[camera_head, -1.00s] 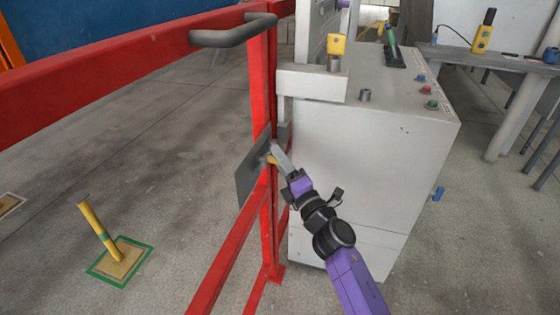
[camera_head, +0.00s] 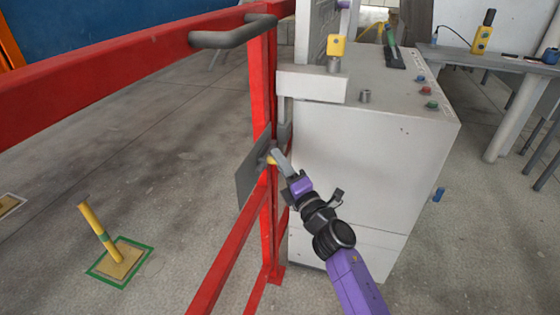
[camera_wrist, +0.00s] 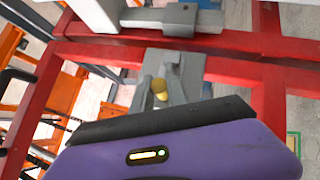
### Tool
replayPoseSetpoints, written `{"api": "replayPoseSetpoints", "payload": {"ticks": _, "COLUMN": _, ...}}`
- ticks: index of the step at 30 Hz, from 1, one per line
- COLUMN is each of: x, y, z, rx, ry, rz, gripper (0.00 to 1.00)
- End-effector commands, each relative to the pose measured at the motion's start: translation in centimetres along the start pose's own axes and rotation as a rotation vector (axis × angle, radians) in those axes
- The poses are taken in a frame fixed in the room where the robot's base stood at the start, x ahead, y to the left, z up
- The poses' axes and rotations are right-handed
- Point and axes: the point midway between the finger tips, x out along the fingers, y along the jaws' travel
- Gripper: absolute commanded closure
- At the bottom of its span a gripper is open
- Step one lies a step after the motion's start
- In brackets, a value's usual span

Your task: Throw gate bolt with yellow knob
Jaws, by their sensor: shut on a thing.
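The yellow knob (camera_wrist: 160,88) shows in the wrist view between my two fingers, in front of the grey bolt plate. In the head view the grey plate (camera_head: 249,176) is on the red gate frame (camera_head: 262,90), and the knob (camera_head: 271,158) is a small yellow patch at the fingertips. My gripper (camera_head: 272,155) is shut on the knob, coming from the lower right. In the wrist view my gripper (camera_wrist: 157,92) points at the plate. The bolt itself is mostly hidden behind the fingers and the gate post.
A white cabinet (camera_head: 370,170) stands close right of the gate post, near my arm. A grey handle (camera_head: 235,36) juts from the gate's top. A yellow post (camera_head: 97,228) stands on the floor at left. A grey table (camera_head: 500,65) is at back right.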

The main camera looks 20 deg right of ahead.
Motion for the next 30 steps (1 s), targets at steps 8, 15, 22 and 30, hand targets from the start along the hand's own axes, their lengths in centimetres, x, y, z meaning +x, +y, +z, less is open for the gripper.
{"api": "replayPoseSetpoints", "payload": {"ticks": 8, "x": 0.0, "y": -0.1, "z": 0.0, "rx": 0.000, "ry": 0.000, "rz": -0.001, "gripper": 1.00}}
{"api": "replayPoseSetpoints", "payload": {"ticks": 15, "x": 0.0, "y": -0.1, "z": 0.0, "rx": 0.000, "ry": 0.000, "rz": -0.001, "gripper": 1.00}}
{"api": "replayPoseSetpoints", "payload": {"ticks": 22, "x": 0.0, "y": -0.1, "z": 0.0, "rx": 0.000, "ry": 0.000, "rz": -0.002, "gripper": 1.00}}
{"api": "replayPoseSetpoints", "payload": {"ticks": 30, "x": 2.0, "y": -1.6, "z": 2.1, "rx": -0.003, "ry": -0.002, "rz": -0.002, "gripper": 1.00}}
